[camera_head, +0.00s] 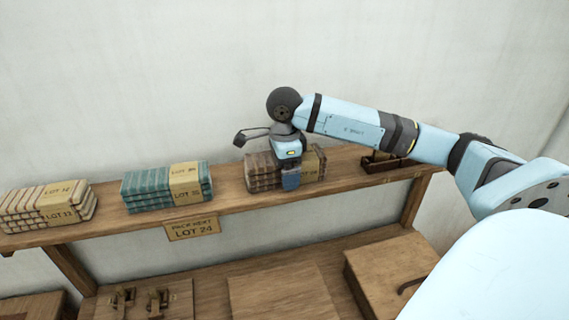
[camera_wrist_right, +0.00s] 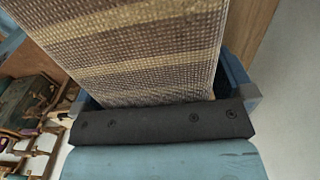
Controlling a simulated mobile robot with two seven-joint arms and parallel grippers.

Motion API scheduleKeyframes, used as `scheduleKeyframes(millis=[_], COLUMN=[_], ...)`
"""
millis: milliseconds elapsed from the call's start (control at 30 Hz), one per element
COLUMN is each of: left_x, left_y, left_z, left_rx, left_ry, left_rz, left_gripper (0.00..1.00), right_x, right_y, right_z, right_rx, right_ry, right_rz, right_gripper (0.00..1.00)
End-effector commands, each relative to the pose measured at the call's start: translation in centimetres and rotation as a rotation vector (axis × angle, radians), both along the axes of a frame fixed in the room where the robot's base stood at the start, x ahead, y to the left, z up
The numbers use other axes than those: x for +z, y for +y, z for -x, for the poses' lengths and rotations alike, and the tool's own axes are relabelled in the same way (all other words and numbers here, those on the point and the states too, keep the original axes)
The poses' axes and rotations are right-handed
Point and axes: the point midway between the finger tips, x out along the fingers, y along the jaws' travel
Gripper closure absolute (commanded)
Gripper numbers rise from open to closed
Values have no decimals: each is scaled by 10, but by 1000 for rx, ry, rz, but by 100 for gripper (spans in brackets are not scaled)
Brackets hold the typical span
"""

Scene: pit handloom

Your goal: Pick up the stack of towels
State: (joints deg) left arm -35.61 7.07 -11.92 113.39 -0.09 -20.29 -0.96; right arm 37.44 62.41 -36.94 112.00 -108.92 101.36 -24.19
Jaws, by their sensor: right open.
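Three towel stacks lie on a wooden shelf. The brown striped stack (camera_head: 263,172) is on the right, with a tan label partly hidden by my gripper. The teal stack (camera_head: 150,188) is in the middle, and the cream striped stack (camera_head: 48,205) is at the left. In the right wrist view the brown woven stack (camera_wrist_right: 135,45) lies between the spread fingers of the gripper (camera_wrist_right: 160,90). Contact with the cloth cannot be told. My left gripper is out of view.
The shelf (camera_head: 225,205) carries a sign (camera_head: 192,228) reading LOT 24. A small dark wooden object (camera_head: 385,162) sits right of the brown stack. A wooden box (camera_head: 388,270) and other wooden items stand below. The wall (camera_head: 150,80) is close behind.

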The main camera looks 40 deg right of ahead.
Motion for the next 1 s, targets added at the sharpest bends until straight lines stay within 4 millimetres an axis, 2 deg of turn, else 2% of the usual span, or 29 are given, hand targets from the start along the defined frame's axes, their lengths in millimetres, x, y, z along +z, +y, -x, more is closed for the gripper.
scheduleKeyframes(millis=[167,300,400,767,867,1000], left_x=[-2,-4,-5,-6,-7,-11], left_y=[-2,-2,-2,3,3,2], left_z=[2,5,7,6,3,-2], left_rx=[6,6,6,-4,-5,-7], left_ry=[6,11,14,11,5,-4], left_rz=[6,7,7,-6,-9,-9], left_gripper=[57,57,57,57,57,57], right_x=[0,0,0,5,13,34], right_y=[0,0,0,0,0,0], right_z=[0,0,0,-1,-1,-1], right_rx=[0,0,0,0,-1,-1], right_ry=[-1,-1,-1,-4,-6,-8], right_rz=[0,0,0,0,0,1], right_gripper=[0,32,51,51,51,51])
